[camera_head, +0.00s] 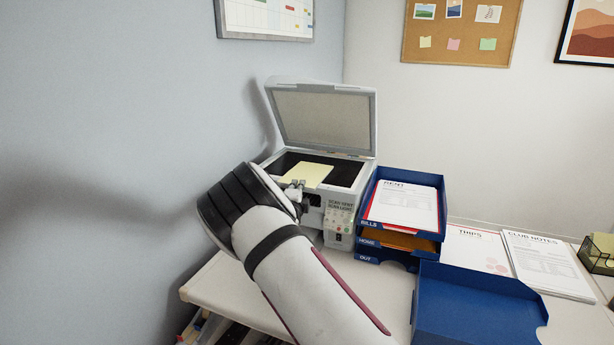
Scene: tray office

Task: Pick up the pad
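A pale yellow pad (312,175) lies on the dark glass of the scanner (345,172), whose lid (322,118) stands open. My gripper (298,187) is at the near left edge of the pad, at the front of the scanner. My wrist and forearm hide part of the scanner's left side. The fingers are small and partly hidden, so I cannot tell whether they touch the pad or are closed on it.
Blue stacked trays (440,215) with papers stand right of the scanner. An empty-looking blue tray (475,300) lies in front of them. Papers (545,262) and a small green-yellow holder (598,252) are further right. The desk (225,293) is bare at front left.

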